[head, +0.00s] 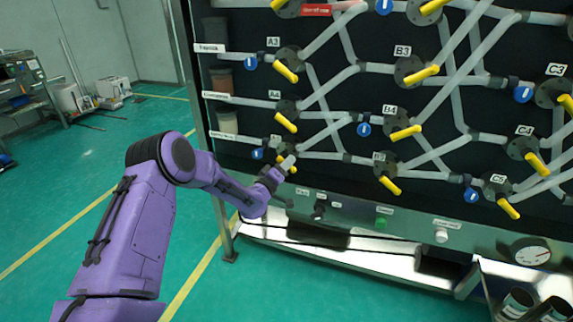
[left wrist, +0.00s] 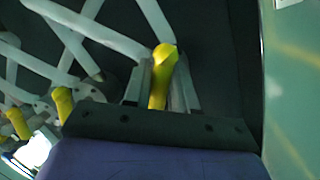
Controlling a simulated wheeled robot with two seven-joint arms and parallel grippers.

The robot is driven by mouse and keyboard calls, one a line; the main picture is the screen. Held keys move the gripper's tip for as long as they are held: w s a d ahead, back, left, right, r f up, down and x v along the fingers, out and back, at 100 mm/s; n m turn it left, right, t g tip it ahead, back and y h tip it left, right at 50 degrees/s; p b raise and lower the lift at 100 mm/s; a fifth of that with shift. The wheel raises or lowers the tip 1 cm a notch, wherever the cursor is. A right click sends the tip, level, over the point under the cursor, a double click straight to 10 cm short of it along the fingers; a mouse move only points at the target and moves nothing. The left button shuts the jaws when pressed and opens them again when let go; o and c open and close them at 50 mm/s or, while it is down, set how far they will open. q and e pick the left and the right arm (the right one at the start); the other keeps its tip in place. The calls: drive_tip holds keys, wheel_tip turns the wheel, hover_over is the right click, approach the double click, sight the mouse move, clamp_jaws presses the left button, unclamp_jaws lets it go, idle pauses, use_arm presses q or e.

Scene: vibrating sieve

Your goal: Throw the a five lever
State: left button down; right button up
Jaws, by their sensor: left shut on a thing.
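The panel carries rows of yellow valve levers. The A5 lever is the lowest in the left column; only a small yellow part of it (head: 293,169) shows beside my left gripper (head: 284,164) in the head view. In the left wrist view the yellow lever (left wrist: 164,56) stands between the two fingers of my left gripper (left wrist: 157,88), which are shut on it. My arm reaches in from the left. The A5 valve body and most of its label are hidden behind the gripper. My right gripper is out of view.
The A4 lever (head: 286,122) is just above, and the B5 lever (head: 389,185) is to the right. Grey pipes (head: 321,155) cross between the valves. A control strip with a green button (head: 381,223) runs below. The green floor (head: 60,200) at left is open.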

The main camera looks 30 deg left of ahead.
use_arm(q)
drive_tip(key=shift+a+r+m, duration=0.15)
drive_tip(key=shift+a+m, duration=0.15)
idle(0.4)
drive_tip(key=c, duration=1)
unclamp_jaws()
drive_tip(key=shift+c, duration=0.2)
drive_tip(key=shift+s, duration=0.1)
drive_tip(key=shift+s+d, duration=0.1)
drive_tip(key=shift+s, duration=0.1)
drive_tip(key=s+f, duration=0.1)
drive_tip(key=s, duration=0.9)
